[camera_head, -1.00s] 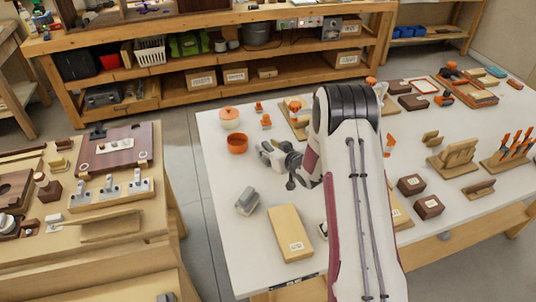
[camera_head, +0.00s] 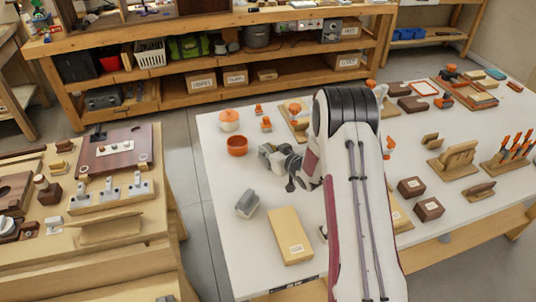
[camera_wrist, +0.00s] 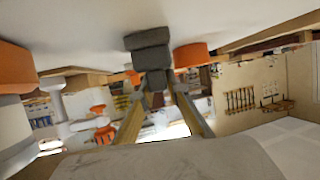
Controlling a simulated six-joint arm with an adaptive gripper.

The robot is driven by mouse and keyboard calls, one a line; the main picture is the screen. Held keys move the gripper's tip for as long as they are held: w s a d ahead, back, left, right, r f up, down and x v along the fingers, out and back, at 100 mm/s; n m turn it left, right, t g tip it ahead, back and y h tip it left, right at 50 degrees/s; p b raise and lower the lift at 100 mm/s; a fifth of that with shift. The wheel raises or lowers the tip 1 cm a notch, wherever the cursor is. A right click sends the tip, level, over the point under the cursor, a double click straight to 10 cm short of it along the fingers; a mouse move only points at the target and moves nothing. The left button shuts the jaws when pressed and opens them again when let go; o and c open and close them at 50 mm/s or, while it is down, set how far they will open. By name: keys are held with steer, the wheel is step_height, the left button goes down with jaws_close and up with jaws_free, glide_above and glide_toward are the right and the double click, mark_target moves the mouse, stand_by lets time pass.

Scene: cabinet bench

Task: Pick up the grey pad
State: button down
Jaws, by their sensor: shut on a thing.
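My gripper (camera_head: 272,157) is low over the white table, left of my arm and just below the orange pot in the head view. In the wrist view its fingers (camera_wrist: 155,82) are closed on a dark grey block, which I take to be the grey pad (camera_wrist: 148,42). The pad sits at the fingertips, with the white tabletop close behind it. I cannot tell whether it touches the table. In the head view the pad is small and hard to separate from the fingers.
A separate grey block (camera_head: 247,203) and a tan box (camera_head: 290,237) lie at the table's front left. Dark boxes (camera_head: 411,187) and wooden racks (camera_head: 458,158) fill the right side.

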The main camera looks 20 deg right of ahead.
steer(key=shift+r, duration=4.95)
